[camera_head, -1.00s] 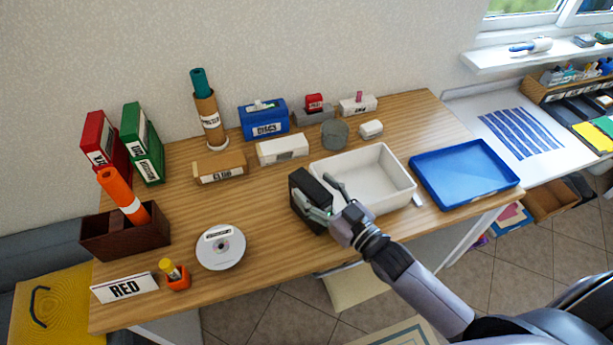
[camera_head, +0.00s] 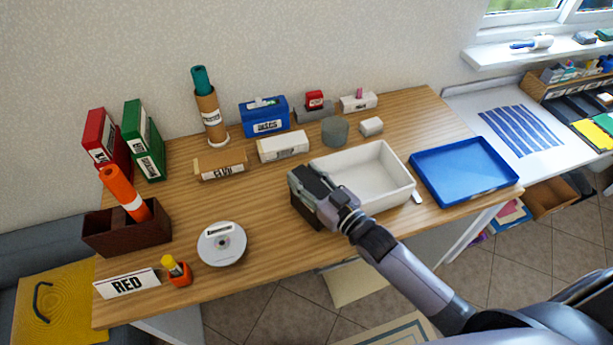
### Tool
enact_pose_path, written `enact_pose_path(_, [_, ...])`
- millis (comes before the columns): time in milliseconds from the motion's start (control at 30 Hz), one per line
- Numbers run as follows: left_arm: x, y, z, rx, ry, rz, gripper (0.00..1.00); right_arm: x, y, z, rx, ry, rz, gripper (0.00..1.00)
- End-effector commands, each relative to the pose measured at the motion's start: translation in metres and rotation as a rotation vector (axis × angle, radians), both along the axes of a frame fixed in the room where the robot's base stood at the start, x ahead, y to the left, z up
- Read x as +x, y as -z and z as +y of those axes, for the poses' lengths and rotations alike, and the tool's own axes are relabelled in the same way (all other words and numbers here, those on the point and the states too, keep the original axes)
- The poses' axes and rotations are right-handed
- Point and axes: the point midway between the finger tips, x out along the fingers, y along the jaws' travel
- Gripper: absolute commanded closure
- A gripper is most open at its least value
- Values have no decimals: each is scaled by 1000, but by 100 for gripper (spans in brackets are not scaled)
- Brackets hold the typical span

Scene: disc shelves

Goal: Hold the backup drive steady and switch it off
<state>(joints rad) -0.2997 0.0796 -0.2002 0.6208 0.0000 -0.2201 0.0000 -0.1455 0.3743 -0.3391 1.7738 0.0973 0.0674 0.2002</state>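The backup drive appears to be the dark upright box (camera_head: 304,214) standing on the wooden table, left of the white tray. My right gripper (camera_head: 304,180), reaching in from the lower right, is at the top of the box and hides most of its upper part. The fingertips overlap the box, and I cannot tell whether they are shut on it or only touching it. No switch can be made out. My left gripper is not in view.
The white tray (camera_head: 405,190) stands close on the right, with a blue tray (camera_head: 509,187) beyond. A disc stack (camera_head: 221,256) lies to the left. A white box (camera_head: 283,157) and a grey round object (camera_head: 335,142) stand behind. The table (camera_head: 265,205) is clear just left of the box.

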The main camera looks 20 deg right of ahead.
Motion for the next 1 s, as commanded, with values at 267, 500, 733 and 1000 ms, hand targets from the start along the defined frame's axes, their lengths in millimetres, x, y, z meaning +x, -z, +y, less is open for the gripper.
enact_pose_path(267, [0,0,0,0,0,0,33,0,0,0,0,0,0,80])
enact_pose_path(500, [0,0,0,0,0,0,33,0,0,0,0,0,0,96])
enact_pose_path(733, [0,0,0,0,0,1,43,0,0,0,-1,0,1,100])
enact_pose_path(1000, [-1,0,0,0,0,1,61,0,0,0,-1,0,1,100])
